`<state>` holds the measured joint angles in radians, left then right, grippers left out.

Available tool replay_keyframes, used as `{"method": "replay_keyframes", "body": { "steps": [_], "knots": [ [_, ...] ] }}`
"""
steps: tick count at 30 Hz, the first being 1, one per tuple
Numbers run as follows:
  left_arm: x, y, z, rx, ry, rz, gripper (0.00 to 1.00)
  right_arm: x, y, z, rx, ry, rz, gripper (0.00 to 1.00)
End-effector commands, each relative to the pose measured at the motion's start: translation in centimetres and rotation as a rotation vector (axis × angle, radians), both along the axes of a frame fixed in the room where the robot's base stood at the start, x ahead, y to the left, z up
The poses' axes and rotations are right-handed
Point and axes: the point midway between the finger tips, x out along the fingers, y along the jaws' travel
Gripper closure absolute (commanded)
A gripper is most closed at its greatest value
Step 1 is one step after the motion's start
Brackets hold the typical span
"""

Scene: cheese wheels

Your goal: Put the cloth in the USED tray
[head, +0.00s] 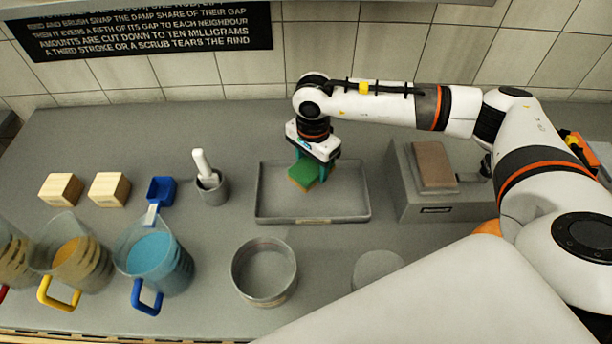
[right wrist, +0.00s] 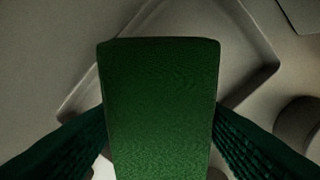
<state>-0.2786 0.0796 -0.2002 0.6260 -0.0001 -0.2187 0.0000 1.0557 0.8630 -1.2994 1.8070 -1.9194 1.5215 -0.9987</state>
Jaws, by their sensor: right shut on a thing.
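My right gripper (head: 314,166) points down over the grey rectangular tray (head: 345,216) at the back middle of the bench. It is shut on the green cloth (head: 304,175), a folded block. In the right wrist view the cloth (right wrist: 160,110) fills the middle, between the dark green fingers (right wrist: 160,140). The tray rim (right wrist: 85,90) shows behind it. The cloth appears within the tray's outline; whether it touches the tray floor I cannot tell. No USED lettering is readable on the tray. My left gripper is out of view.
A scale-like grey block with a brown top (head: 433,165) stands right of the tray. A mortar with pestle (head: 211,184) stands left. A round grey dish (head: 264,272) is in front. Wooden blocks (head: 109,189), a blue scoop (head: 161,190) and jugs (head: 155,262) are further left.

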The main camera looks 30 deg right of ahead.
Motion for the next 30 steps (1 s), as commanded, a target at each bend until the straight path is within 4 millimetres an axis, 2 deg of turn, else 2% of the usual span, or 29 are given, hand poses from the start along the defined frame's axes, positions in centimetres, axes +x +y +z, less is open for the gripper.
{"method": "replay_keyframes", "body": {
  "steps": [3, 8, 11, 19, 28, 29, 30],
  "knots": [
    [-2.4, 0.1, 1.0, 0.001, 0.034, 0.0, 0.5, -0.1, 0.0, -2.0, -0.001, 0.005, -0.001, 0.62],
    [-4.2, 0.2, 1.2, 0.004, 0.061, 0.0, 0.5, 0.0, 0.0, -3.8, -0.001, 0.002, 0.0, 0.62],
    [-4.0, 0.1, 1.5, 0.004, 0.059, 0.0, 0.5, 0.0, 0.0, -4.5, 0.0, 0.002, 0.0, 0.62],
    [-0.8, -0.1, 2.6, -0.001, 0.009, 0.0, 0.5, 0.0, 0.0, -7.6, 0.0, 0.001, 0.001, 0.62],
    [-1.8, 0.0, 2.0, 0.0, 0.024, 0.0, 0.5, 0.0, 0.0, -8.0, 0.0, 0.0, 0.001, 0.62],
    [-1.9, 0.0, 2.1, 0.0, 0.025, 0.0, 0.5, 0.0, 0.0, -7.9, 0.0, 0.0, 0.0, 0.39],
    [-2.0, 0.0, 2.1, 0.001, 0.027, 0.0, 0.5, 0.0, 0.0, -7.8, 0.0, 0.0, 0.0, 0.33]
  ]
}}
